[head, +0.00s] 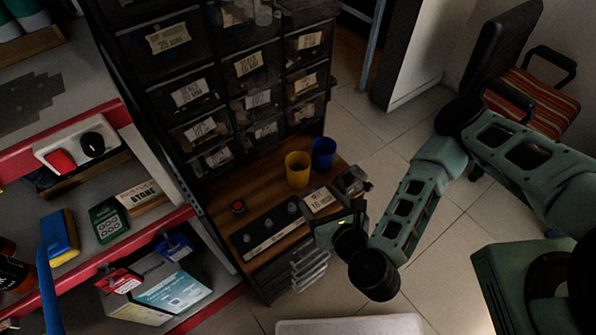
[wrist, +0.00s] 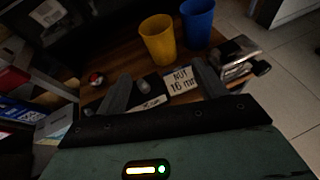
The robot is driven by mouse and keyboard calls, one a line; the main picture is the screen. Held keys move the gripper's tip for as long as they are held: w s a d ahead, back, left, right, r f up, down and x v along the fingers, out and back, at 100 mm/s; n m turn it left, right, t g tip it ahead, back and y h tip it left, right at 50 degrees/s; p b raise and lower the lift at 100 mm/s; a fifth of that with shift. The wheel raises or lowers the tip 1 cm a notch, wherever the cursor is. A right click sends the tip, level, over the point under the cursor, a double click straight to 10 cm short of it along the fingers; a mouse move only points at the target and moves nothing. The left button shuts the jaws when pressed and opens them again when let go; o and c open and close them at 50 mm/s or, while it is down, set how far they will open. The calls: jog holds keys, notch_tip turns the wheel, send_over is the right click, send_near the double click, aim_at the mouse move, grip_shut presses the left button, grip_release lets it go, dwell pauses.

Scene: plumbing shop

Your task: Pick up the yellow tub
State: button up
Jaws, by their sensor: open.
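The yellow tub (head: 297,170) stands upright on a brown wooden shelf in front of the drawer cabinet. In the wrist view the yellow tub (wrist: 158,40) is beyond my fingertips, a little above the picture's middle. A blue tub (head: 323,153) stands close beside it on the right; it also shows in the wrist view (wrist: 198,20). My gripper (wrist: 165,85) is open and empty, its two fingers apart and pointing toward the shelf. In the head view my gripper (head: 340,208) is near the shelf's front right edge, apart from the tub.
A labelled black tray (head: 270,228), a small red-topped item (head: 238,207) and a dark metal item (head: 352,181) share the wooden shelf (head: 225,188). The drawer cabinet (head: 245,70) rises behind. Red-edged shelving (head: 150,225) stands left.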

aim_at(294, 165)
jog(key=b+x, duration=1.1)
jog(key=x, duration=0.6)
jog(key=shift+a+f, duration=0.1)
jog(key=shift+f, duration=0.05)
jog(key=c, duration=0.7)
